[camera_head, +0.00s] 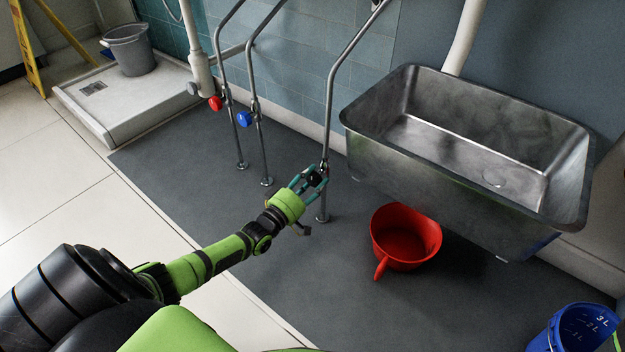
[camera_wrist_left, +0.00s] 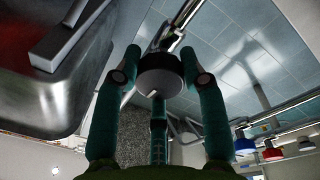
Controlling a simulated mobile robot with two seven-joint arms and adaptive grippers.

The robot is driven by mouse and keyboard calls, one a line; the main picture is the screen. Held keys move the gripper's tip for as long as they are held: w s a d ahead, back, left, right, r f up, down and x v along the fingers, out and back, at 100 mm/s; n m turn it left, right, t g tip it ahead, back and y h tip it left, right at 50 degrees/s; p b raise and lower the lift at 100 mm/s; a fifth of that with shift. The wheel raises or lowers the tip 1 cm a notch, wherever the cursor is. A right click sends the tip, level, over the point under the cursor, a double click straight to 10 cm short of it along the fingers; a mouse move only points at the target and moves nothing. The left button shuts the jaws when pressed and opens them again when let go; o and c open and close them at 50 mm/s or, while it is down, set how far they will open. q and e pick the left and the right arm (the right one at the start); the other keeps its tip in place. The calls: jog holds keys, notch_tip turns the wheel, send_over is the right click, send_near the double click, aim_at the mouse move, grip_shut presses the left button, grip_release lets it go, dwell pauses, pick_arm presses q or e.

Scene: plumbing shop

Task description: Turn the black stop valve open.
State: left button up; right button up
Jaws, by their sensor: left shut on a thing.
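The black stop valve (camera_wrist_left: 160,75) is a round dark knob on a thin metal pipe beside the sink. In the left wrist view it sits between the teal fingers of my left gripper (camera_wrist_left: 158,68), which is shut on it. In the head view my left gripper (camera_head: 312,178) reaches the same pipe (camera_head: 328,130), and its fingers mostly hide the knob. How far the knob is turned cannot be told.
A red valve (camera_head: 215,103) and a blue valve (camera_head: 244,119) are on pipes to the left. The metal sink (camera_head: 440,165) is close on the right. A red dipper (camera_head: 405,240) lies below it, and a blue bucket (camera_head: 575,328) stands at lower right.

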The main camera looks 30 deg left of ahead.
pick_arm(q)
jog(key=shift+d+f, duration=0.2)
jog(key=shift+d, duration=0.05)
jog(key=o, duration=1.2)
jog(key=shift+c, duration=0.2)
jog(key=shift+r, duration=0.1)
jog(key=shift+a, duration=0.1)
jog(key=s+a+f, duration=0.1)
jog(key=s, duration=1.1)
